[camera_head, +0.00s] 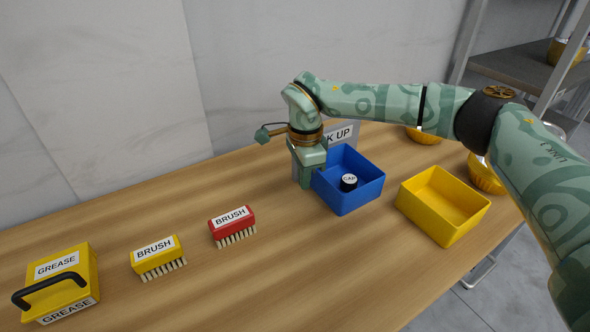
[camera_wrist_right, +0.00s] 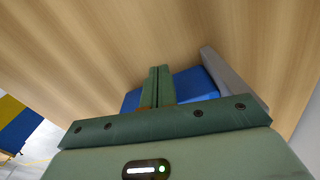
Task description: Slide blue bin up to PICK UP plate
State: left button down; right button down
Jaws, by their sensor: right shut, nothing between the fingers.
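The blue bin (camera_head: 360,197) sits on the wooden table, with a small black object with a white labelled top (camera_head: 349,182) inside. The grey PICK UP plate (camera_head: 346,131) stands upright behind it, partly hidden by my right arm and the bin. I cannot tell whether bin and plate touch. My right gripper (camera_head: 305,183) points down, shut and empty, at the bin's left side; contact is unclear. In the right wrist view, the shut fingers (camera_wrist_right: 158,73) stand in front of the blue bin (camera_wrist_right: 196,84), with the grey plate (camera_wrist_right: 229,74) beside it. My left gripper is not in view.
A yellow bin (camera_head: 420,207) stands right of the blue bin. A red brush (camera_head: 231,224), a yellow brush (camera_head: 156,255) and a yellow grease box (camera_head: 88,268) stand to the left. Golden bowls (camera_head: 486,176) lie behind my right arm. The front middle of the table is clear.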

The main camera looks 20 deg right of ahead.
jog(key=shift+s+d+r, duration=0.1)
jog(key=shift+s+d, duration=0.05)
jog(key=shift+d, duration=0.9)
jog(key=shift+s+d+r+p, duration=0.1)
jog(key=shift+d+r+p, duration=0.05)
jog(key=shift+d+p, duration=0.4)
jog(key=shift+d+r+p, duration=0.15)
jog(key=shift+d+p, duration=0.35)
jog(key=shift+d, duration=0.05)
jog(key=shift+d+f, duration=0.1)
jog(key=shift+f, duration=0.2)
